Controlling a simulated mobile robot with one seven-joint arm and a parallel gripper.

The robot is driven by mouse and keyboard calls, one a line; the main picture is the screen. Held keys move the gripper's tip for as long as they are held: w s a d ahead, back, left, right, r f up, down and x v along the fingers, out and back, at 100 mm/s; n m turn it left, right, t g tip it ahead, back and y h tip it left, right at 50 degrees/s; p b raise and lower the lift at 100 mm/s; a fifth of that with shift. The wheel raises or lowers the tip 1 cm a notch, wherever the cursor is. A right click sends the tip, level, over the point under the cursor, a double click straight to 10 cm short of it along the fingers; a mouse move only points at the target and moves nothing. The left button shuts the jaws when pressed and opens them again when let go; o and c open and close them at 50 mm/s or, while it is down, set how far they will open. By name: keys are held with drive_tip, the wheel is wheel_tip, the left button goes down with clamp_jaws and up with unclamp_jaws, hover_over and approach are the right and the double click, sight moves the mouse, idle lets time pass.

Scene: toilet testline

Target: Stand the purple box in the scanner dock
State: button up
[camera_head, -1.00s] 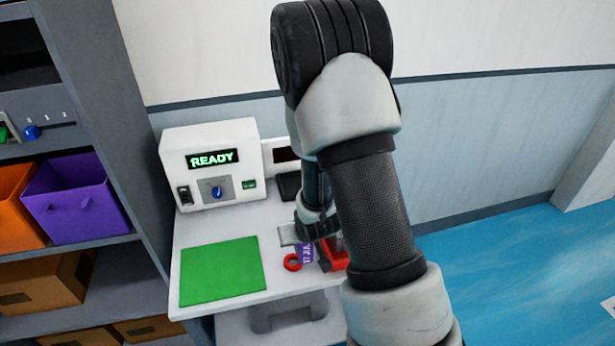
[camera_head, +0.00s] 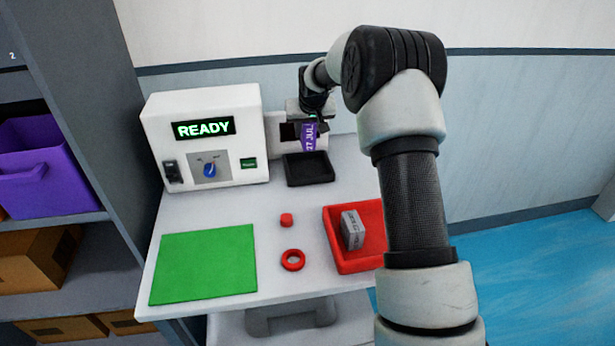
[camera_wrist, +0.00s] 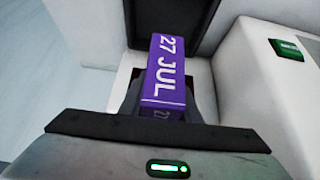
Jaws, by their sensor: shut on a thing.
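The purple box (camera_head: 309,136) carries white "27 JUL" lettering. My gripper (camera_head: 309,122) is shut on it and holds it above the black scanner dock (camera_head: 309,171), close to the white scanner unit. In the wrist view the purple box (camera_wrist: 166,75) juts out from between the fingers, its lettered face toward the camera. The dark dock (camera_wrist: 175,22) shows beyond its far end there. A gap shows between box and dock in the head view. The fingertips are mostly hidden behind the gripper body.
The white machine (camera_head: 207,140) reading "READY" stands left of the dock. A red tray (camera_head: 344,262) holds a grey box (camera_head: 352,230). A red ring (camera_head: 292,260) and small red piece (camera_head: 286,220) lie on the table. A green mat (camera_head: 204,265) lies front left.

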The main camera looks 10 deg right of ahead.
wheel_tip(320, 180, down, 10)
drive_tip(key=shift+w+r+b, duration=0.1)
drive_tip(key=shift+r+b, duration=0.15)
drive_tip(key=shift+b, duration=0.25)
drive_tip(key=shift+f, duration=0.1)
drive_tip(key=shift+f, duration=0.2)
drive_tip(key=o, duration=1.1)
drive_tip(key=shift+r, duration=0.1)
drive_tip(key=shift+r, duration=0.1)
